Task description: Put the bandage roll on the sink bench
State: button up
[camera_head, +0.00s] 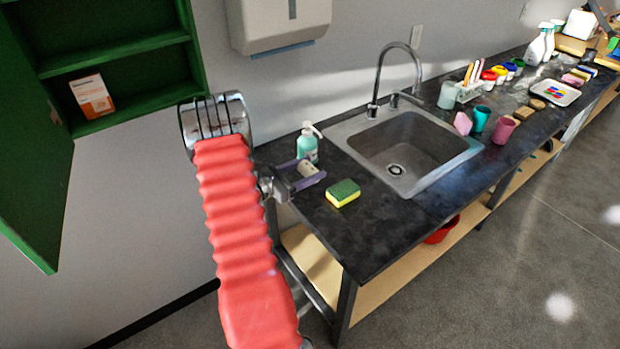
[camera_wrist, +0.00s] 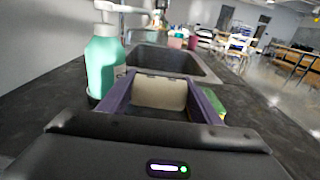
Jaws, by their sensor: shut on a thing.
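The sink bench (camera_head: 365,240) has a dark worktop with a steel sink (camera_head: 440,130) set into it. My gripper (camera_head: 310,172) is over the bench's near left end, left of the sink. In the wrist view my gripper (camera_wrist: 165,95) has its purple fingers shut on the bandage roll (camera_wrist: 160,93), a cream-coloured roll. The roll is mostly hidden by the fingers in the head view. I cannot tell whether the roll touches the worktop.
A teal soap bottle (camera_head: 307,143) stands just behind my gripper. A yellow-green sponge (camera_head: 343,193) lies to its right. Cups, paints and bottles fill the bench beyond the sink. An open green cabinet (camera_head: 120,50) is on the wall at left. The worktop's near corner is clear.

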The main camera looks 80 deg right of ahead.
jog(key=shift+f, duration=0.15)
jog(key=shift+f, duration=1.85)
jog(key=o, duration=1)
jog(key=shift+o, duration=0.2)
jog(key=v, duration=1.2)
jog(key=shift+w+r, duration=0.1)
jog(key=shift+w, duration=0.05)
